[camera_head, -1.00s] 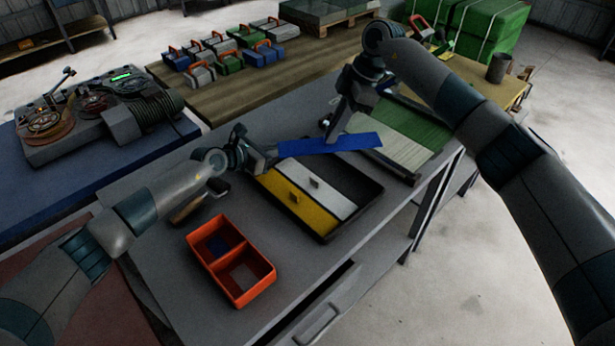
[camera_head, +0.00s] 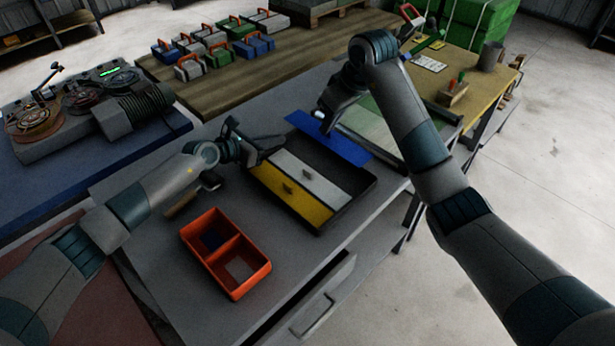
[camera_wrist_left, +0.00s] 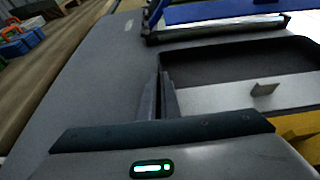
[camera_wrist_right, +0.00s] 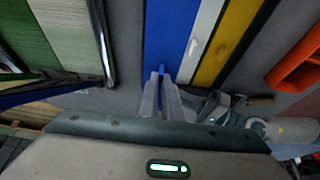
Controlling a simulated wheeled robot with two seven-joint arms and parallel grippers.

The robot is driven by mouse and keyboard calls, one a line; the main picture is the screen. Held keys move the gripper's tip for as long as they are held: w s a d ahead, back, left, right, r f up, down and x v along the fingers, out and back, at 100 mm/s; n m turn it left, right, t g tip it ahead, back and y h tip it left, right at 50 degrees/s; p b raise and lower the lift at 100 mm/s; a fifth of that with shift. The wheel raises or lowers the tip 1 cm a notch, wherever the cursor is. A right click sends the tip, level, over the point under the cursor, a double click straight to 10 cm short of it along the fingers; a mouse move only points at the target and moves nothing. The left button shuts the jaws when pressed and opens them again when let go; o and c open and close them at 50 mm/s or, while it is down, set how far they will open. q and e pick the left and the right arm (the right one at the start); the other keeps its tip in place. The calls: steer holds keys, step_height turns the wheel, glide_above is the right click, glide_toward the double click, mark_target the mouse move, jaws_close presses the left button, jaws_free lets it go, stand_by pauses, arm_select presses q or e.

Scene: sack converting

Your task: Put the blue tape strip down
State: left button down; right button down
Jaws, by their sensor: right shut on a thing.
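The blue tape strip (camera_head: 335,142) is held in my right gripper (camera_head: 326,122), at the far side of the dark tray (camera_head: 343,217). In the right wrist view the fingers (camera_wrist_right: 162,82) are shut at the strip (camera_wrist_right: 170,35), which overlies the tray beside the white strip (camera_wrist_right: 206,30). The white strip (camera_head: 318,176) and yellow strip (camera_head: 305,202) lie side by side in the tray. A bare dark slot (camera_wrist_left: 225,62) shows beyond the white strip in the left wrist view. My left gripper (camera_head: 268,146) is empty, its fingers (camera_wrist_left: 161,85) close together, near the tray's left edge.
An orange two-part box (camera_head: 225,255) stands at the front of the grey bench. A board with pale and green sheets (camera_head: 370,125) lies right of the tray. A reel machine (camera_head: 90,105) is at left.

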mark_target(331, 136)
steer(key=shift+f, duration=0.15)
steer(key=shift+f, duration=2.4)
steer(key=shift+f, duration=2.5)
steer(key=shift+f, duration=0.1)
steer(key=c, duration=1.9)
jaws_free()
steer(key=shift+c, duration=0.2)
steer(key=v, duration=1.2)
